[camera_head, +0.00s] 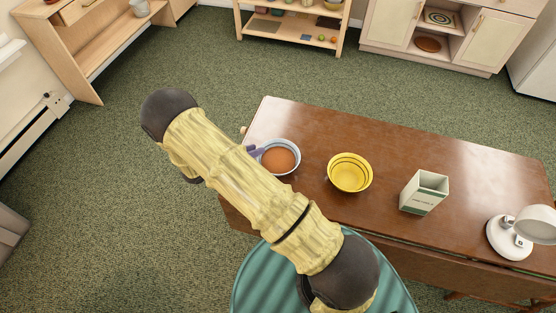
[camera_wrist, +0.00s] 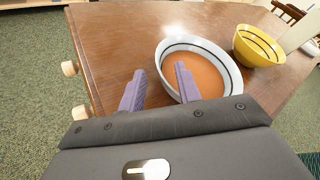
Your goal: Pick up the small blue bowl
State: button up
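The small blue bowl (camera_head: 281,171) is pale blue-white outside with an orange-brown inside, and sits upright near the left end of the brown table (camera_head: 460,170). It also shows in the wrist view (camera_wrist: 229,77). My gripper (camera_wrist: 160,69) is open, its two purple fingers apart. In the wrist view, the left finger is outside the bowl's left rim and the right finger overlaps the bowl's inside. Contact cannot be told. In the head view, my arm hides most of the gripper; a bit of purple finger (camera_head: 254,152) shows at the bowl's left rim.
A yellow bowl (camera_head: 350,186) stands to the right of the blue one. Further right are a pale green box (camera_head: 424,193) and a white lamp (camera_head: 510,236). A teal striped chair (camera_head: 258,284) is at the table's front edge. The table's back part is clear.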

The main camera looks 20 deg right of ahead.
aim_at(264, 145)
jog(key=x, duration=0.2)
jog(key=p+x, duration=0.1)
jog(key=x, duration=0.1)
jog(key=shift+w+d+r, duration=0.1)
jog(key=shift+d, duration=0.4)
jog(key=shift+a, duration=0.25)
jog(key=shift+d, duration=0.1)
grip_shut()
